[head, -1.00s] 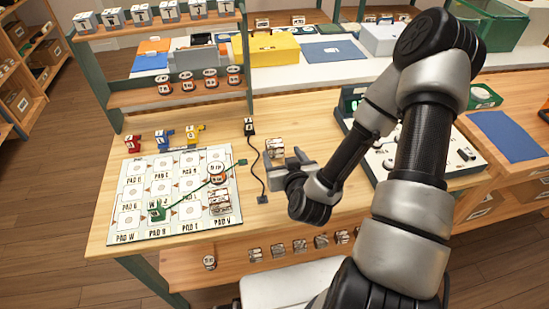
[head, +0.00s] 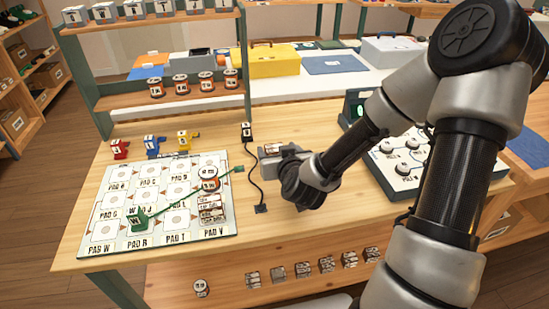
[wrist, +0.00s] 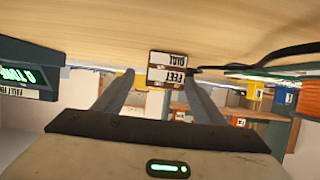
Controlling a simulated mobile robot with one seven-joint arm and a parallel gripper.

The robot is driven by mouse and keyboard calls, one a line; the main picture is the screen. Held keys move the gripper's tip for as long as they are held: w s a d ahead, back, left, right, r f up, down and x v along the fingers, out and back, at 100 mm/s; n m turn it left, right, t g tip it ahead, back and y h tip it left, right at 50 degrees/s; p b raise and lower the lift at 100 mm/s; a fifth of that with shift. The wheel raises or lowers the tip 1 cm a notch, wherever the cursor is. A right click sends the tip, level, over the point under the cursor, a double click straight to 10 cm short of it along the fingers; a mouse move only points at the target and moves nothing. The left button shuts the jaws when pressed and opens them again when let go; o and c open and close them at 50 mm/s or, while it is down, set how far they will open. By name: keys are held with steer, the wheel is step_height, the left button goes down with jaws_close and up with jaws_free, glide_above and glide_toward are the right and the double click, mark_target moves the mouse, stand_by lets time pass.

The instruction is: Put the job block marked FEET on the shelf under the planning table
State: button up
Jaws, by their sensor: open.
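The block marked FEET (wrist: 166,77) shows upside down in the wrist view, beside a DIAL label (wrist: 167,59); FEET appears stacked above DIAL. In the head view the labelled stack (head: 271,148) stands on the planning table, partly hidden by my gripper (head: 283,151). My gripper is open, its fingers (wrist: 158,75) on either side of the FEET block in the wrist view; contact cannot be told. The shelf under the table (head: 225,276) shows at the bottom of the head view.
A pad board (head: 105,236) with a green line and stacked blocks lies left. A black cable (head: 251,178) lies beside my gripper. A white dial panel (head: 395,180) stands right.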

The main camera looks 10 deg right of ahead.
mark_target(272, 144)
steer(key=x, duration=0.3)
steer(key=b+x, duration=0.1)
steer(key=x, duration=0.1)
steer(key=shift+w+a+r, duration=0.15)
steer(key=shift+w+a, duration=0.05)
steer(key=shift+a, duration=0.1)
steer(key=shift+c, duration=0.3)
steer(key=c, duration=1.2)
